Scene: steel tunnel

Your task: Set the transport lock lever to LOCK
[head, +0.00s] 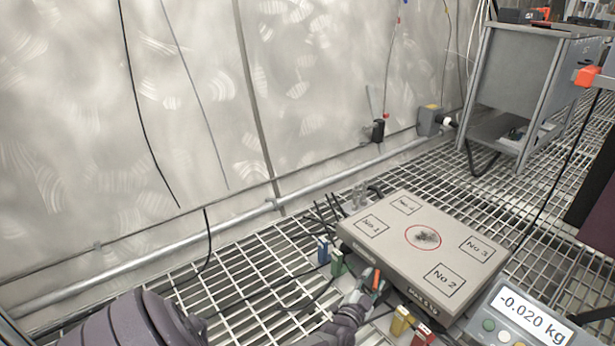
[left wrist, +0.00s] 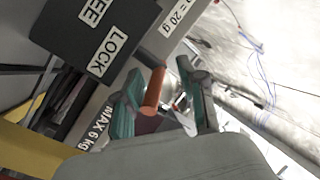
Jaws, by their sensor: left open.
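The transport lock lever, an orange-red rod (left wrist: 154,90), shows in the left wrist view beside a dark plate (left wrist: 84,36) lettered LOCK, with a cut-off word ending in EE. Its setting is hard to tell from this angle. My left gripper (left wrist: 160,76) is open, its teal fingers on either side of the lever, which lies nearer the left finger; contact is unclear. In the head view my left gripper (head: 370,284) is at the left front side of the grey weighing scale (head: 385,232), partly hiding the lever. My right gripper is not in view.
The scale display (head: 525,318) reads -0.020 kg. Small blue (head: 323,250), green (head: 337,262), yellow (head: 401,320) and red (head: 422,334) blocks stand around the scale's near side. Cables lie on the grated floor (head: 240,290). A grey cabinet (head: 520,85) stands at the back right.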

